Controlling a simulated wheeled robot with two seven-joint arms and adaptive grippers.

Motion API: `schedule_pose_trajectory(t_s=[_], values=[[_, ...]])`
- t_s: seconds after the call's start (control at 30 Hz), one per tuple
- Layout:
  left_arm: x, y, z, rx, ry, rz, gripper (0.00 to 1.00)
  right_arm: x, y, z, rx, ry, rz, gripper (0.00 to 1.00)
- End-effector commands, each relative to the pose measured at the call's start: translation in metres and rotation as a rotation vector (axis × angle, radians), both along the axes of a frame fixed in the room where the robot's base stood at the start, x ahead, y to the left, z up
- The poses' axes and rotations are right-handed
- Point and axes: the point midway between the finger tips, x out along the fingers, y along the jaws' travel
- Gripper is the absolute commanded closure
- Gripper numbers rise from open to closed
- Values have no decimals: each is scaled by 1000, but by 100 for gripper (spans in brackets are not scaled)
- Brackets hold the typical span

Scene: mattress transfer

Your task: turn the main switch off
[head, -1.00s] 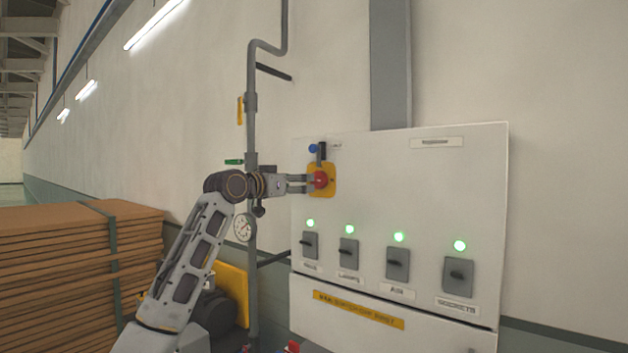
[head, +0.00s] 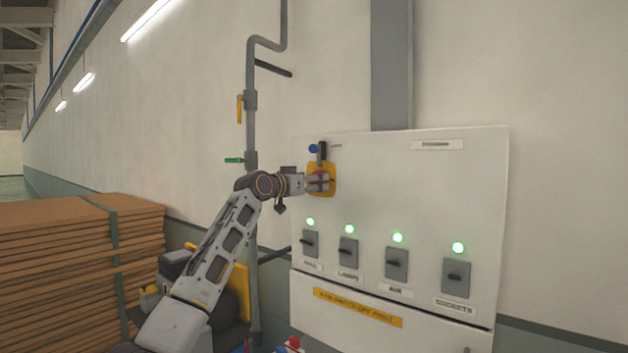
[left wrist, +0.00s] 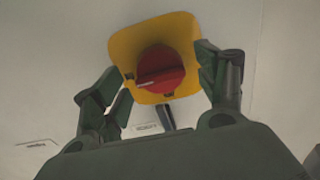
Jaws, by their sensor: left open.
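The main switch is a red rotary knob (left wrist: 160,70) on a yellow plate (head: 329,172), high on the left of the white electrical panel (head: 400,160). In the head view my left gripper (head: 322,182) is at the plate and partly hides the knob. In the left wrist view the gripper's two open fingers (left wrist: 168,88) stand on either side of the knob, close to the plate's edges. I cannot tell whether they touch it. A pale line marks the knob's face, nearly level and slightly tilted. My right gripper is not in view.
A row of grey switches (head: 396,263) with lit green lamps (head: 398,238) runs below. A black handle with a blue part (head: 315,149) sits just above the yellow plate. A grey pipe (head: 251,130) stands left of the panel. Stacked brown boards (head: 60,260) stand at the left.

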Motion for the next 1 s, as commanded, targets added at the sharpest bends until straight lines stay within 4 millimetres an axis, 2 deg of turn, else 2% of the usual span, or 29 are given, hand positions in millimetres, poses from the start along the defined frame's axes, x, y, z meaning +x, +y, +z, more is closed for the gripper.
schedule_pose_trajectory(t_s=[0.3,0.67,1.0], values=[[10,-8,0,0,1,-1,28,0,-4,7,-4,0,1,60],[11,-9,-1,1,1,0,28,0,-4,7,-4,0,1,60],[11,-8,-1,1,1,0,70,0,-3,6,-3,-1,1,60]])
